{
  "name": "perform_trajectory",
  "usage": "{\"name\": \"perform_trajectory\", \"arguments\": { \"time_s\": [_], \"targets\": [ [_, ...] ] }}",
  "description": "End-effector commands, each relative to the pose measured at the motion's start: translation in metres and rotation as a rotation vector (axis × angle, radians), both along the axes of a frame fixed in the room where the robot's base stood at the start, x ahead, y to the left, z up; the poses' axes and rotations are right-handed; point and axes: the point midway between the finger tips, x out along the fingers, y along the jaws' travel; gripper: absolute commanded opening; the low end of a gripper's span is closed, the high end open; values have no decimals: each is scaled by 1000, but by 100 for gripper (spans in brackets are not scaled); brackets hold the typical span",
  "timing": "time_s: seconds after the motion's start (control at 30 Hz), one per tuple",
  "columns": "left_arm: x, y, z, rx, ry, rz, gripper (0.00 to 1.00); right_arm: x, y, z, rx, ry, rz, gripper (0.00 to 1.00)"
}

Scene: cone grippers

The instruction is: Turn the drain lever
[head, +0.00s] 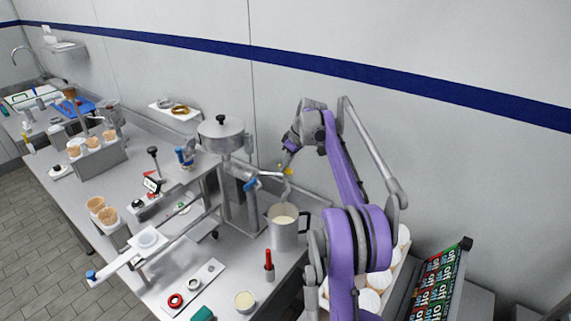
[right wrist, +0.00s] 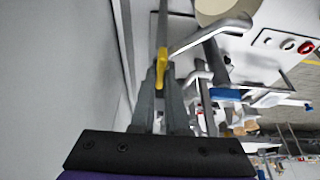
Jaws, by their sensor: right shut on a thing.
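The drain lever (right wrist: 161,68) shows as a yellow handle in the right wrist view, between my right gripper's fingers. Only small yellow bits of it show in the head view, beside the steel dispenser (head: 222,135). My right gripper (right wrist: 162,82) is shut on the lever; in the head view it (head: 286,166) reaches down from my purple arm, to the right of the dispenser. A steel jug (head: 284,238) with pale contents stands below, near the dispenser's bent pipe. The lever's pivot is hidden. My left gripper is not in view.
The steel counter (head: 225,255) holds a white strip with rings (head: 193,287), a red-handled tool (head: 269,265) and a small cream-filled cup (head: 245,301). Cones stand in a holder (head: 98,158) at the left. The wall is close behind my right arm.

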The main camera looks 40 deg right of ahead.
Motion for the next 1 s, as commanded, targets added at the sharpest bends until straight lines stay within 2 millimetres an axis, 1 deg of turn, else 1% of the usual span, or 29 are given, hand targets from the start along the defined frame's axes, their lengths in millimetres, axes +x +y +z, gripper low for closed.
{"name": "perform_trajectory", "arguments": {
  "time_s": [0.33, 0.37, 0.4, 0.47, 0.5, 0.53, 0.83, 0.93, 1.0],
  "targets": [
    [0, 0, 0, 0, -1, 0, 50, 1, 0, 1, -1, -4, 2, 0],
    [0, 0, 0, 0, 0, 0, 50, 1, 0, 1, -1, -4, 2, 14],
    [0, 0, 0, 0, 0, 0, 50, 1, 0, 1, -1, -4, 2, 21],
    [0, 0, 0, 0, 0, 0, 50, 1, 0, 1, -1, -3, 1, 32],
    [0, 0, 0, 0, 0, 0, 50, 1, 0, 1, 0, -3, 2, 39],
    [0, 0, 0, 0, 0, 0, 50, 1, 0, 1, 0, -2, 2, 42],
    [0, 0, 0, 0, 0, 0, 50, 0, 0, 2, 0, -1, 2, 42],
    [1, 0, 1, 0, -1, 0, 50, -3, -1, 10, -1, -1, 1, 42],
    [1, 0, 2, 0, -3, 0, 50, -7, -2, 20, -1, -2, 1, 42]
  ]
}}
